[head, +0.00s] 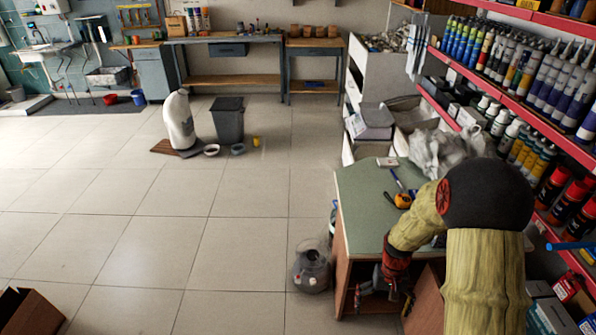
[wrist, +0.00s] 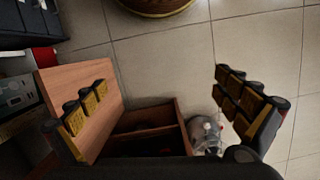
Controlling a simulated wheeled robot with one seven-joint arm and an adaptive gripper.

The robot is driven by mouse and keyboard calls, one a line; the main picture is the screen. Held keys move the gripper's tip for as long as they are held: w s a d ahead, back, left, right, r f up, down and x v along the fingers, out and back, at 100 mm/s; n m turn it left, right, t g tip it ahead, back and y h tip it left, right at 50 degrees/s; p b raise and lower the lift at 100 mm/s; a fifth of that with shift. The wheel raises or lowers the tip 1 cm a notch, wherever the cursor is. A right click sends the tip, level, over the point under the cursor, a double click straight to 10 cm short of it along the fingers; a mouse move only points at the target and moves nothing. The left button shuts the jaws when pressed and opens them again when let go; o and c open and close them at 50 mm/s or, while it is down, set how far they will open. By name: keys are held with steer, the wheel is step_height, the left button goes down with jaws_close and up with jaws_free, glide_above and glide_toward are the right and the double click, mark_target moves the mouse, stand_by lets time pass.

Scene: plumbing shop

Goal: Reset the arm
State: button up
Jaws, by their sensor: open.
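My gripper (wrist: 168,98) is open in the wrist view, its two padded black and yellow fingers spread wide with nothing held between them. In the head view my gripper (head: 382,298) hangs low at the front of a green-topped wooden cabinet (head: 362,196), my arm bent down over the cabinet's right side. The wrist view shows the cabinet's open wooden compartment (wrist: 150,119) beyond the fingers, and a brown wooden panel (wrist: 92,75) behind the left finger. Whether a finger touches the panel I cannot tell.
An orange tape measure (head: 402,201) and a small box (head: 387,162) lie on the cabinet top. A grey round canister (head: 311,268) stands on the floor to its left. A shelf of bottles and tubes (head: 520,75) lines the right. The tiled floor at left is mostly clear.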

steer(key=s+a+r+t+p, duration=0.1)
steer(key=s+r, duration=0.4)
steer(key=r, duration=0.8)
steer(key=s+a+r+n+t+p, duration=0.1)
steer(key=s+a+r+t, duration=0.2)
steer(key=r, duration=1)
steer(key=s+a+r+t+p, duration=0.1)
steer(key=s+r+t, duration=0.3)
steer(key=s+r, duration=0.5)
step_height(320, 180, up, 5)
steer(key=shift+s+a+f+n+p, duration=0.15)
steer(key=shift+a+n+p, duration=0.25)
steer(key=shift+a, duration=0.4)
steer(key=shift+c, duration=0.7)
